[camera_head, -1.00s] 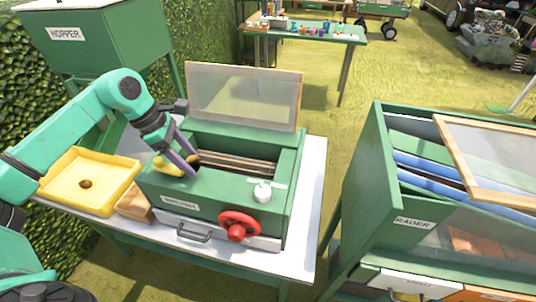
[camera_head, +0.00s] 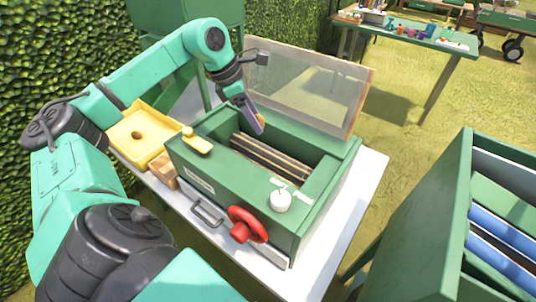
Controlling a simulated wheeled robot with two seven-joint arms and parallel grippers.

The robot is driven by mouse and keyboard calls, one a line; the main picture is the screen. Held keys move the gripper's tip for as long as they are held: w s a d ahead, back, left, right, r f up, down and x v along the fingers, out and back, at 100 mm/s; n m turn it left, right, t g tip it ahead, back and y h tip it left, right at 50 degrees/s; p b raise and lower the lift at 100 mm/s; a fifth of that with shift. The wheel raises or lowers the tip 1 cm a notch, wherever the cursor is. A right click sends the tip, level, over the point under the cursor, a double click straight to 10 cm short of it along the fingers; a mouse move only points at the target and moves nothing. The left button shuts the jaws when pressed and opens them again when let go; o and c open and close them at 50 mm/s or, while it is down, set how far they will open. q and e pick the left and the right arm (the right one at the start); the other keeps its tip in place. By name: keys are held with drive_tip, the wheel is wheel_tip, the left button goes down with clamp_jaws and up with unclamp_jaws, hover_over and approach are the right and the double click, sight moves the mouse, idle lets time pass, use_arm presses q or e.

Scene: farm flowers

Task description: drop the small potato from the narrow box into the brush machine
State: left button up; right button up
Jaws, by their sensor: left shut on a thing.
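My left gripper (camera_head: 257,124) is shut on a small brown-orange potato (camera_head: 261,118), mostly hidden by the fingers. It hangs over the back left part of the open top of the green brush machine (camera_head: 235,180). Dark and tan brush bars (camera_head: 270,157) show inside the opening. A small narrow yellow box (camera_head: 198,142) sits at the machine's left edge. A small wooden box (camera_head: 163,170) stands at the machine's left side. My right gripper is not in view.
The machine's framed clear lid (camera_head: 310,85) stands open behind the opening. A yellow tray (camera_head: 150,153) with a round brown spot or item lies at left. A red handwheel (camera_head: 246,225) and white knob (camera_head: 281,200) are at the front. A green grader (camera_head: 420,230) stands right.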

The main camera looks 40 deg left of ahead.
use_arm(q)
drive_tip(key=shift+s+a+r, duration=0.1)
drive_tip(key=shift+s+r, duration=0.05)
drive_tip(key=o, duration=1.2)
drive_tip(key=shift+s, duration=0.1)
drive_tip(key=shift+o, duration=1.1)
drive_tip(key=p+v, duration=0.3)
drive_tip(key=v, duration=1.1)
drive_tip(key=shift+r, duration=0.25)
drive_tip(key=shift+a, duration=0.15)
